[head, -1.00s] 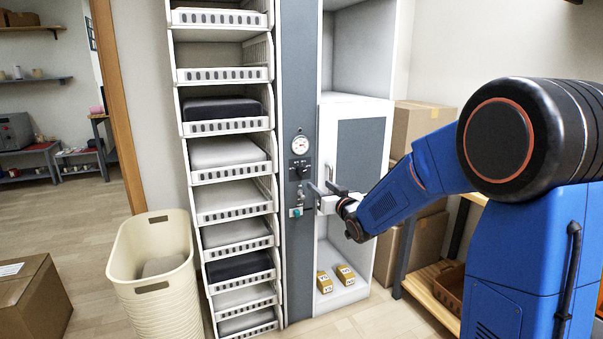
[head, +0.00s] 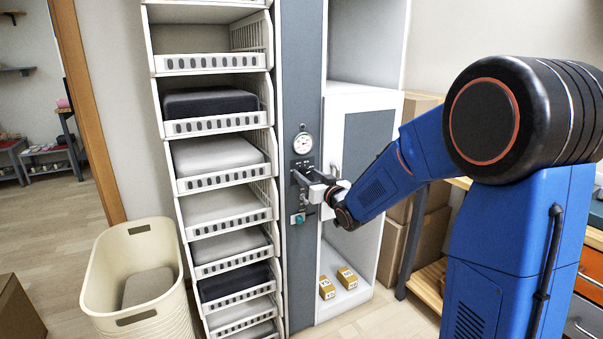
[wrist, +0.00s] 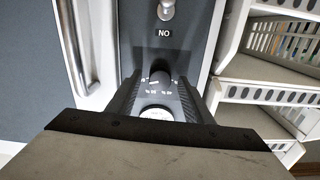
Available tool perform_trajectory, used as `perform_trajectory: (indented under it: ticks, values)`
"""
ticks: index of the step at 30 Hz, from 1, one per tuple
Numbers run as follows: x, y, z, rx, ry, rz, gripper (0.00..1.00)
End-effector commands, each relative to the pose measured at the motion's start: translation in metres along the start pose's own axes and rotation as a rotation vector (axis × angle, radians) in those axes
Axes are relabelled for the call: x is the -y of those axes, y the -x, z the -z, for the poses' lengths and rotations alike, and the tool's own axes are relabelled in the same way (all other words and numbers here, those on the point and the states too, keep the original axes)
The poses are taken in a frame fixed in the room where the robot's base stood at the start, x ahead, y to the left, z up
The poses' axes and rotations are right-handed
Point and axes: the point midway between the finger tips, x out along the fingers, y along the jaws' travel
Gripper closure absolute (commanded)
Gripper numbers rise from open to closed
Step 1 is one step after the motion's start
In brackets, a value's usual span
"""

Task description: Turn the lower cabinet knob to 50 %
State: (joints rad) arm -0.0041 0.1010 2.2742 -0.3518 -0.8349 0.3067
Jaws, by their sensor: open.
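The dark knob (wrist: 160,77) sits on a dial plate with white percent marks, on the grey panel of the tall cabinet. In the wrist view it stands between the two dark fingers of my gripper (wrist: 160,90), which are open on either side of it. Whether either finger touches it I cannot tell. In the head view my gripper (head: 303,177) is at the dial plate (head: 303,163), and its fingers largely hide the knob. The knob's exact pointer reading is too small to tell.
A round white gauge (head: 303,143) is above the dial plate. A teal button (head: 298,218) is below it. A metal switch (wrist: 167,9) with a "NO" label (wrist: 164,32) is near the knob. White drawers (head: 222,165) stand left of the panel; a door handle (wrist: 82,50) is beside it.

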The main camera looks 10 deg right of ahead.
Motion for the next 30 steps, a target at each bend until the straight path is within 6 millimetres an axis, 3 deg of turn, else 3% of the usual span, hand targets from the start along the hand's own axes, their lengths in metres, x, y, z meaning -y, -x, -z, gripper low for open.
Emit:
perform_trajectory:
  ticks: [10, 15, 30]
  values:
    - [-0.0006, 0.0009, 0.0002, 0.0, 0.0, 0.0, 0.56]
    - [-0.0005, 0.0009, 0.0002, 0.0, 0.0, 0.0, 0.95]
    - [-0.0004, 0.0006, 0.0004, -0.001, 0.115, 0.0, 0.95]
